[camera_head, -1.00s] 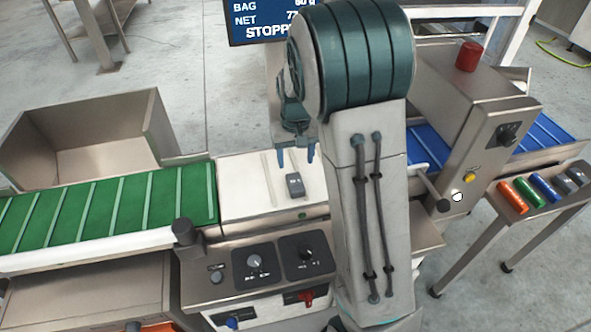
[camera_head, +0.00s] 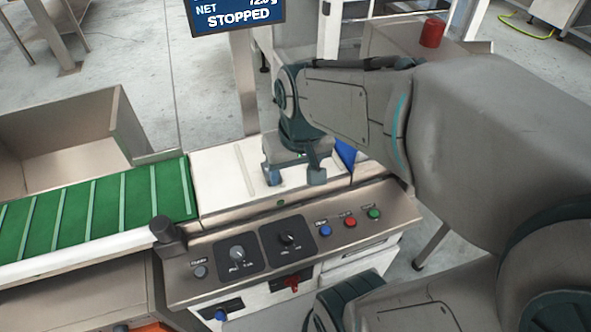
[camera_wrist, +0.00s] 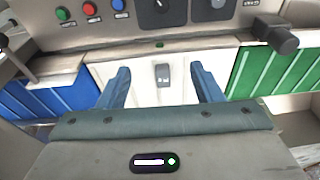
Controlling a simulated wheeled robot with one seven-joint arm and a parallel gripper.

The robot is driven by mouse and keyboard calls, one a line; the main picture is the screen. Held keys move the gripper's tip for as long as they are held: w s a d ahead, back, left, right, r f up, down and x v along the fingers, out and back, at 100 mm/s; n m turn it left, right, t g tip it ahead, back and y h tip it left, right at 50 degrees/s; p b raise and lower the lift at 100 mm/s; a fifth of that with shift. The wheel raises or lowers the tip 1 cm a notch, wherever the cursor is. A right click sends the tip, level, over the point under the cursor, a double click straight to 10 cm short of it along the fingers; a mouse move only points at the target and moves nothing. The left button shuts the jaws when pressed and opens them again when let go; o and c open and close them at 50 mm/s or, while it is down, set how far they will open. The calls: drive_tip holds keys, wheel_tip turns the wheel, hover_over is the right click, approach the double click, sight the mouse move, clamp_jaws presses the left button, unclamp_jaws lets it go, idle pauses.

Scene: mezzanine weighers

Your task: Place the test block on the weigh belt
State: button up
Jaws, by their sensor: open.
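The test block (camera_wrist: 163,75) is small and dark grey with light marks. In the wrist view it rests on the white weigh belt (camera_wrist: 142,76), between my fingers and apart from both. My gripper (camera_wrist: 160,73) is open, with one blue finger on each side of the block. In the head view my gripper (camera_head: 294,177) is low over the white weigh belt (camera_head: 222,180), and I cannot clearly make out the block there.
A green cleated belt (camera_head: 95,205) adjoins on the left and a blue belt (camera_wrist: 50,97) on the other side. The control panel (camera_head: 285,245) with knobs and buttons runs along the front. A display (camera_head: 236,14) reads STOPPED. An open metal bin (camera_head: 70,130) stands behind the green belt.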

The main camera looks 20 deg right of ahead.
drive_tip(key=s, duration=0.3)
drive_tip(key=shift+s+f, duration=0.15)
drive_tip(key=shift+s, duration=0.15)
drive_tip(key=shift+d, duration=0.1)
